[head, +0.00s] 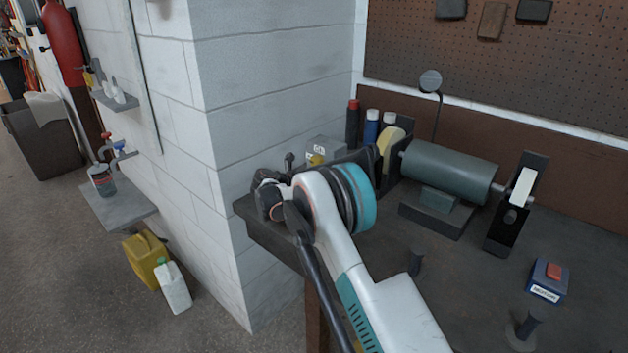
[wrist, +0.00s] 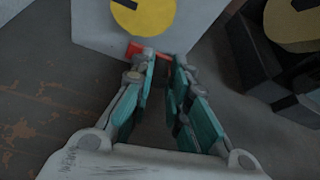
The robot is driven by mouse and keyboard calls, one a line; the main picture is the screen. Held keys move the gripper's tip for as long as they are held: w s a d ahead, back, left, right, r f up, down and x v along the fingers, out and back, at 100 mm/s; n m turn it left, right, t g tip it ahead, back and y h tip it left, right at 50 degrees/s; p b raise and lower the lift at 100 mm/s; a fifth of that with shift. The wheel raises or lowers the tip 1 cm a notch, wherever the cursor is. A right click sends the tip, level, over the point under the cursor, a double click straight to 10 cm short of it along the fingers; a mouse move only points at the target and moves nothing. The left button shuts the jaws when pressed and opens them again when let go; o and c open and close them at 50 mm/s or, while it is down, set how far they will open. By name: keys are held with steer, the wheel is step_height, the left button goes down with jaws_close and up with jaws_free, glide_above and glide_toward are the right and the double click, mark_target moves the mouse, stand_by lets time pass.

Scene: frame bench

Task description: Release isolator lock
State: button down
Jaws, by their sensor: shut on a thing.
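The isolator is a grey box (head: 327,146) with a label and a yellow part, at the back left corner of the bench. In the wrist view, its pale face (wrist: 88,22) carries a yellow disc (wrist: 143,14) with a black mark. A small red piece, which looks like the lock (wrist: 135,49), shows below the disc. My gripper (wrist: 157,60) has its teal-padded fingertips closed on this red piece at the box's lower edge. The fingers hide part of the red piece. In the head view my arm hides the fingertips and the lock.
A bench grinder (head: 450,172) stands on the bench to the right of my arm. A blue switch box with a red button (head: 548,281) sits at the right. A white block wall (head: 270,75) lies close to the left.

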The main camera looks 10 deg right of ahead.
steer(key=shift+s+d+f, duration=0.1)
steer(key=shift+d, duration=0.05)
steer(key=c, duration=1.5)
jaws_free()
steer(key=shift+s, duration=0.1)
steer(key=shift+c, duration=0.2)
steer(key=shift+s+a+r, duration=0.15)
steer(key=shift+a+r, duration=0.15)
steer(key=shift+a, duration=0.2)
steer(key=v, duration=1)
steer(key=shift+s+a+r, duration=0.1)
steer(key=shift+s+a, duration=0.15)
steer(key=shift+a, duration=0.05)
